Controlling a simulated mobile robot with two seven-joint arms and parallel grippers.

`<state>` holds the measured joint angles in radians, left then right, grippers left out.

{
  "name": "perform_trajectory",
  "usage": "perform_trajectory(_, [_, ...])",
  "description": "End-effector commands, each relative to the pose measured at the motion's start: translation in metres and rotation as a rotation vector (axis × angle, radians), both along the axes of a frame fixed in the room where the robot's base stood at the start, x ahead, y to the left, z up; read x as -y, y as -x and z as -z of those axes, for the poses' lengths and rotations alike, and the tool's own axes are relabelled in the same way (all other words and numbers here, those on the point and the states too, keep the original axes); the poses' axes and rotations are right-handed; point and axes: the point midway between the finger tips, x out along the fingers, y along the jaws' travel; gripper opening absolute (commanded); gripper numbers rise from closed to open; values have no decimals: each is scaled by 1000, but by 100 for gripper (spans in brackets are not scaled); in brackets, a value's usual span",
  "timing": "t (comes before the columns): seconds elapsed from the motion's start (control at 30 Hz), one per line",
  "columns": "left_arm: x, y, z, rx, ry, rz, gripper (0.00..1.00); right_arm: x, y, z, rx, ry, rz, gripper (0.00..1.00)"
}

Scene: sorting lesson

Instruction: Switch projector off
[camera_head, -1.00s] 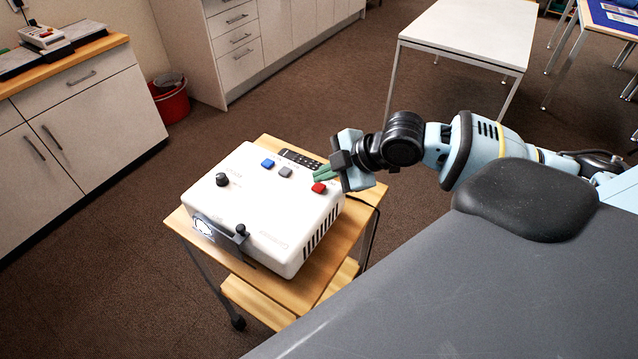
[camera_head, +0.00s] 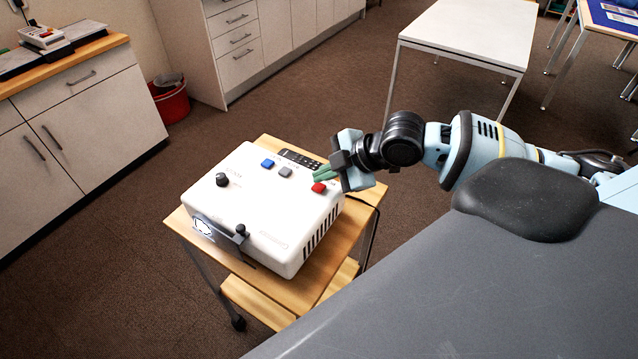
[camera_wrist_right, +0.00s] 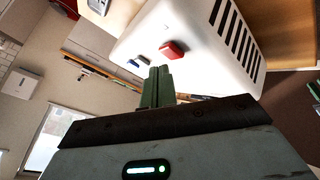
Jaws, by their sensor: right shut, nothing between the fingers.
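The white projector (camera_head: 262,222) stands on a small wooden cart, with a red button (camera_head: 319,188), a grey button (camera_head: 285,172), a blue button (camera_head: 267,163) and a black knob (camera_head: 222,180) on its top. Its front lens (camera_head: 203,228) shows a bright white patch. My right gripper (camera_head: 318,174) is shut and empty, its green fingertips just above the projector's top, close beside the red button. In the right wrist view the shut fingers (camera_wrist_right: 158,72) point at the projector (camera_wrist_right: 205,40), beside the red button (camera_wrist_right: 173,50). I cannot tell whether they touch it. My left gripper is not in view.
A dark remote (camera_head: 299,158) lies on the wooden cart (camera_head: 352,222) behind the projector. A cable hangs at the cart's right side. A white table (camera_head: 470,35) stands at the back, and a red bucket (camera_head: 172,103) by the cabinets. The floor left of the cart is clear.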

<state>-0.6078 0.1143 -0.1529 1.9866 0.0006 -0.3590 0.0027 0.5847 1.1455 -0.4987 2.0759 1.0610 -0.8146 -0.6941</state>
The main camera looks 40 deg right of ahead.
Motion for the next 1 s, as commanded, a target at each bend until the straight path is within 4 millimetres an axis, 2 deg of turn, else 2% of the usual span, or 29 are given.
perform_trajectory(1.0, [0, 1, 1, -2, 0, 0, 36, 0, 0, 9, 0, 0, 0, 0])
